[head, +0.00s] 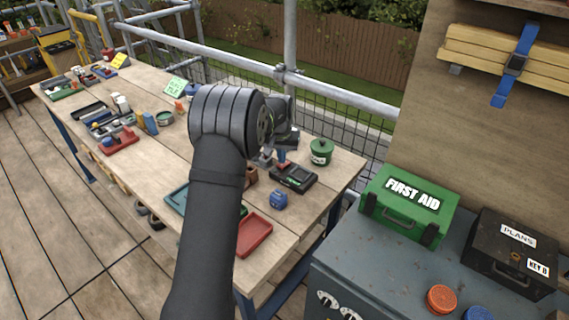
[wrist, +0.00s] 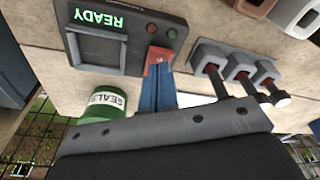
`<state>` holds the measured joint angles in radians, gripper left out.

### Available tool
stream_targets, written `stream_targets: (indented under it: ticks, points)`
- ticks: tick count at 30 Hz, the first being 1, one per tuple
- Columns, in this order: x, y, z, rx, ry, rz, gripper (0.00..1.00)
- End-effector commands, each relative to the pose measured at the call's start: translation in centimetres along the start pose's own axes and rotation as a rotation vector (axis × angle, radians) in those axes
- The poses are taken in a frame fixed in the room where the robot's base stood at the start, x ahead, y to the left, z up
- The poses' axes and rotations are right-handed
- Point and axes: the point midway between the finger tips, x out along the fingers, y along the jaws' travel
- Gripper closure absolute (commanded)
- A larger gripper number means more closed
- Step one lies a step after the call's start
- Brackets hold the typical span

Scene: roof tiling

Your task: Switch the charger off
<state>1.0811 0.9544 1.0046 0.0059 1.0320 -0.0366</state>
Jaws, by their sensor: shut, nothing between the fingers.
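The dark charger (head: 293,178) lies on the wooden workbench beyond my arm. In the wrist view the charger (wrist: 115,45) shows a lit green READY sign, a square empty bay, and a small red and a small green round spot. My gripper (wrist: 157,80) has blue fingers, shut and empty, reaching to the charger's edge beside the bay. A red piece (wrist: 158,57) with a small pale mark is right at the fingertips; I cannot tell whether it is the switch or part of the fingers. In the head view my gripper (head: 282,158) is over the charger's far edge.
A green SEALS tin (wrist: 104,104) stands close beside the charger and also shows in the head view (head: 320,152). Several grey blocks with dark stalks (wrist: 240,75) stand on its other side. A blue item (head: 278,198) and red tray (head: 254,235) lie nearer.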

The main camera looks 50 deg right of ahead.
Motion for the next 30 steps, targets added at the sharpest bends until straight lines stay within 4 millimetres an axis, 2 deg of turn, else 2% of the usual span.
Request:
stream_targets:
  ticks: [22, 30]
  points:
    - [1.2, 0.0, 0.2, 0.0, -0.002, 0.0, 1.0]
    - [-0.2, 0.0, -0.1, 0.0, 0.002, 0.0, 1.0]
